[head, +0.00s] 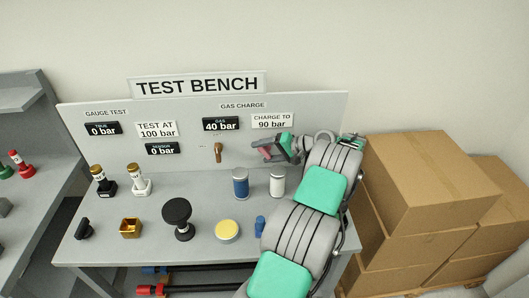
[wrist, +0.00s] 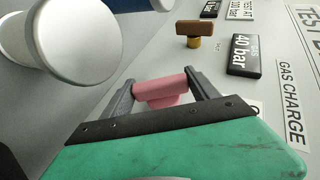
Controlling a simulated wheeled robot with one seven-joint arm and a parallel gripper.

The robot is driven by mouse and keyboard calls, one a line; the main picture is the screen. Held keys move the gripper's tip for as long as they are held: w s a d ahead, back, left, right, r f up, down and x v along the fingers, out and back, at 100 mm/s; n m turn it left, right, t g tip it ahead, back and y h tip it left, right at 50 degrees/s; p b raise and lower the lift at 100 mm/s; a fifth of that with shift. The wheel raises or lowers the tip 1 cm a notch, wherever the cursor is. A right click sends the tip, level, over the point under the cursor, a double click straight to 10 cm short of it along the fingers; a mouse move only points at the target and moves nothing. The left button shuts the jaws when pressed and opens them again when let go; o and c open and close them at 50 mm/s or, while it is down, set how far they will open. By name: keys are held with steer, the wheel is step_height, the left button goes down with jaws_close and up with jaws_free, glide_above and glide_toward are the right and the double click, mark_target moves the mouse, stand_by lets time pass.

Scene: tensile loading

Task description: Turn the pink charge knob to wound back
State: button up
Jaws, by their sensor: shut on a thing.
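The pink charge knob (wrist: 158,90) sits on the panel of the test bench, below the "CHARGE TO 90 bar" sign (head: 272,121). My gripper (wrist: 160,84) is shut on it, with one dark finger at each end of its bar. In the head view the pink knob (head: 264,153) shows as a small patch at my gripper (head: 268,148). The gas display (head: 221,124) reads 40 bar; it also shows in the wrist view (wrist: 244,56). I cannot read any mark for the knob's turned position.
A brown knob (head: 218,151) is on the panel to the left. A blue cylinder (head: 240,184) and a white cylinder (head: 277,183) stand below my gripper; the white one is close in the wrist view (wrist: 72,45). Cardboard boxes (head: 420,180) are stacked at right.

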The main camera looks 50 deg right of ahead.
steer(key=shift+d, duration=0.1)
steer(key=o, duration=1.4)
steer(key=shift+c, duration=0.2)
